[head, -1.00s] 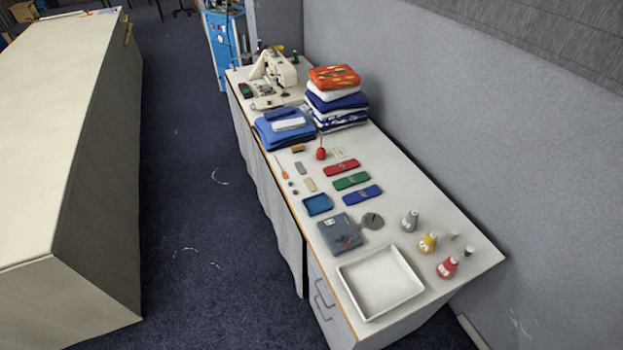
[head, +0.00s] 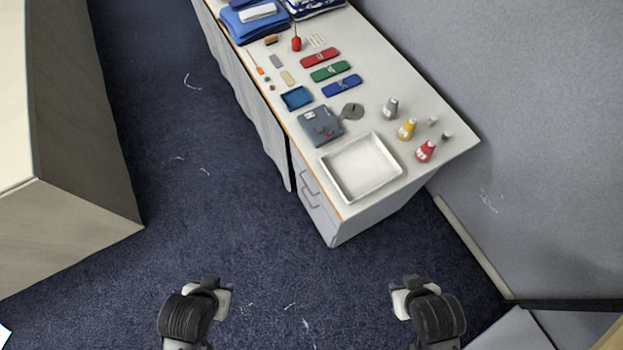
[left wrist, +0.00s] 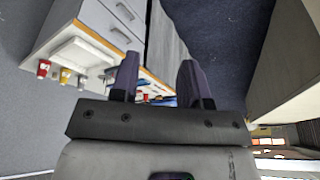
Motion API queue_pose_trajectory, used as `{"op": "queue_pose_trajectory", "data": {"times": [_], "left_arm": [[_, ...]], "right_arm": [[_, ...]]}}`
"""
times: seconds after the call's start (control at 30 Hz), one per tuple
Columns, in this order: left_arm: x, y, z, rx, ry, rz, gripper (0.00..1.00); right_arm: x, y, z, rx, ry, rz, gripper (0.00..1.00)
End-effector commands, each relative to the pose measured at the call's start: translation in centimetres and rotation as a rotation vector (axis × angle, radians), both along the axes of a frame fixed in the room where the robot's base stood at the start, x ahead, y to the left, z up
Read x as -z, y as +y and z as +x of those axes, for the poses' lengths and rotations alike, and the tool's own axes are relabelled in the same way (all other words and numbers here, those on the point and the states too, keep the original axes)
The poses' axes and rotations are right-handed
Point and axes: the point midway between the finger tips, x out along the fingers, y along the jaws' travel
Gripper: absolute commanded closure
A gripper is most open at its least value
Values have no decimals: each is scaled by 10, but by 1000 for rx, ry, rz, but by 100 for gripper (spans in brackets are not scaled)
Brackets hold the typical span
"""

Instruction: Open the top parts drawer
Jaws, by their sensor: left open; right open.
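The drawer unit (head: 318,204) is under the near end of the long table. Its top parts drawer (head: 308,180) is closed, with a grey bar handle; a second handle shows below it. In the left wrist view the top drawer (left wrist: 98,20) appears tilted, with another drawer (left wrist: 125,10) beside it. My left gripper (head: 212,284) is at the lower left of the head view, over the floor and well apart from the drawers. Its two fingers (left wrist: 158,80) are apart and empty in the left wrist view. My right gripper (head: 406,284) is at the lower right, open and away from the table.
A grey wall (head: 530,130) bounds the right. A pale cabinet (head: 80,150) stands left. The blue carpet between is clear.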

Motion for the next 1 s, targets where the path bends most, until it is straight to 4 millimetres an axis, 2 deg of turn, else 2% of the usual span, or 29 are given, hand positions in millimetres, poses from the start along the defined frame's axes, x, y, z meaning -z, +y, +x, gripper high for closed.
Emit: {"op": "queue_pose_trajectory", "data": {"times": [0.13, 0.27, 0.4, 0.77, 1.0], "left_arm": [[10, 0, 4, 1, -9, 1, 63], [34, 0, 21, 0, -52, 0, 63], [67, 2, 50, 5, -126, 9, 63], [135, 6, 122, 40, -325, 43, 63], [187, 7, 164, 73, -420, 79, 63]], "right_arm": [[11, 0, 0, 0, -1, 0, 57], [43, 0, 0, 0, -3, 0, 57], [93, 0, 0, 0, -1, 0, 57], [216, 0, 0, 0, 2, 1, 57], [297, 0, 0, 1, 1, 1, 57]]}}
